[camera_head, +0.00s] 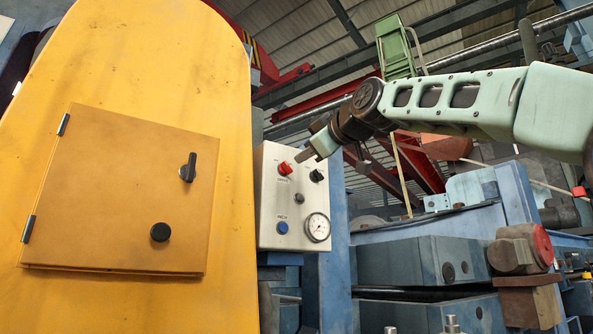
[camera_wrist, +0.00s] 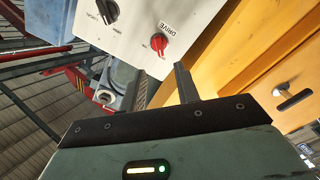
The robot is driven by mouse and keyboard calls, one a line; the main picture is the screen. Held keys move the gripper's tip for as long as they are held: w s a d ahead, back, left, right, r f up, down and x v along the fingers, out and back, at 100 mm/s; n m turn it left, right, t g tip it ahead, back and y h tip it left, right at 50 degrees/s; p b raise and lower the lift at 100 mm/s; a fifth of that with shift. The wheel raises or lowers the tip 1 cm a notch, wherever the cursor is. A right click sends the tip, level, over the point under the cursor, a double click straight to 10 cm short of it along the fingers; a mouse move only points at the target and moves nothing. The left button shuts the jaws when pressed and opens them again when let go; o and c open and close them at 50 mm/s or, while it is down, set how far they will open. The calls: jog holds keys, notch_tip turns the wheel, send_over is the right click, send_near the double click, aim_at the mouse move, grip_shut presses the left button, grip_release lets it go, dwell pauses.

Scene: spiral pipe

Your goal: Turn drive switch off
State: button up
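The drive switch is a red rotary knob (camera_head: 285,168) on the white control panel (camera_head: 268,200). In the wrist view the red knob (camera_wrist: 158,43) sits beside the printed word DRIVE, just beyond my fingertips. Its small position marks are too small to read surely. My gripper (camera_head: 308,153) is close to the panel, just right of and above the knob in the head view. In the wrist view my gripper's two fingers (camera_wrist: 160,73) are apart with nothing between them. The gripper appears not to touch the knob.
A black knob (camera_head: 316,176), a blue button (camera_head: 282,227) and a pressure gauge (camera_head: 317,228) share the panel. A yellow cabinet (camera_head: 120,190) with a black handle (camera_head: 188,167) stands close on the left. Blue machinery (camera_head: 420,262) fills the lower right.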

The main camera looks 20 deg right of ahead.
jog(key=b+v, duration=0.2)
jog(key=v, duration=0.7)
jog(key=shift+b, duration=0.4)
